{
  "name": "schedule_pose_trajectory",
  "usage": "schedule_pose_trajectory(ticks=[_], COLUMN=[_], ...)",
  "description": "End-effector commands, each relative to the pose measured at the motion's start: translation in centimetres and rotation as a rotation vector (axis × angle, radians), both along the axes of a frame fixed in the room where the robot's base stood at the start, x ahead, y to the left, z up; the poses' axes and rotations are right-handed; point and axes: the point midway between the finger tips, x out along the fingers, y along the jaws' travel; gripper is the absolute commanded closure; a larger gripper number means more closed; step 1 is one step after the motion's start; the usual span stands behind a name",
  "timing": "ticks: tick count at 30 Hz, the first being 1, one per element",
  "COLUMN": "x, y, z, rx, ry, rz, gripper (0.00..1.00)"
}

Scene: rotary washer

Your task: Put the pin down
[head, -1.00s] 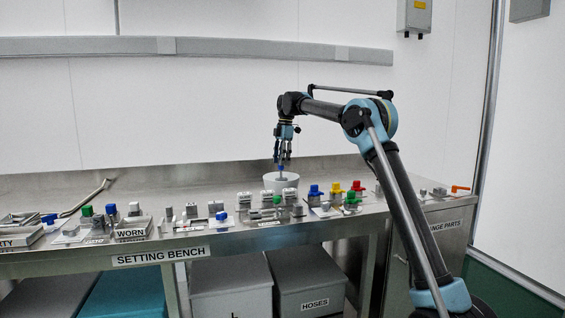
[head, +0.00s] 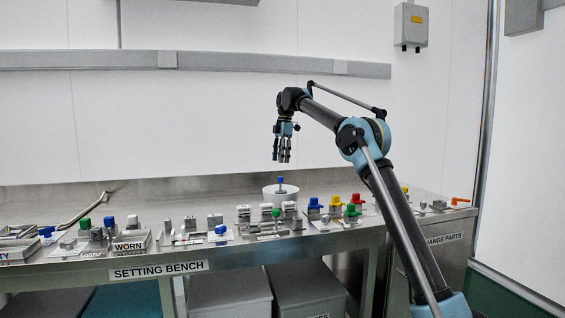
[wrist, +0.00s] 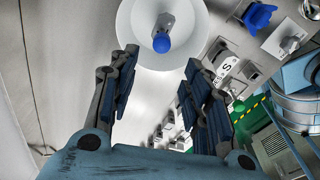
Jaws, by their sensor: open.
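A pin with a blue knob (head: 281,181) and a grey shank stands at the white round bowl (head: 271,193) on the bench. The wrist view also shows the pin's blue knob (wrist: 162,43) over the white bowl (wrist: 139,12). My gripper (head: 283,158) hangs above the pin with a gap between them. In the wrist view my gripper (wrist: 158,66) has its fingers spread and nothing between them. The pin's lower end is hard to make out.
The setting bench (head: 230,255) carries several grey blocks and coloured-knob parts along its front. Yellow and red knobbed parts (head: 334,202) stand right of the bowl. A worn-parts tray (head: 131,243) is at the left. The bench behind the bowl is mostly clear.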

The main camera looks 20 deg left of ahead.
Motion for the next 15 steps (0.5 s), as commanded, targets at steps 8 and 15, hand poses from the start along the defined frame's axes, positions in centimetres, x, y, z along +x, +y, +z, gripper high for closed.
schedule_pose_trajectory(ticks=[8, 15], x=[-0.2, -1.4], y=[-3.2, -10.4], z=[1.1, 2.7], rx=[-0.004, -0.013], ry=[-0.003, -0.012], rz=[-0.094, -0.310], gripper=[0.56, 0.56])
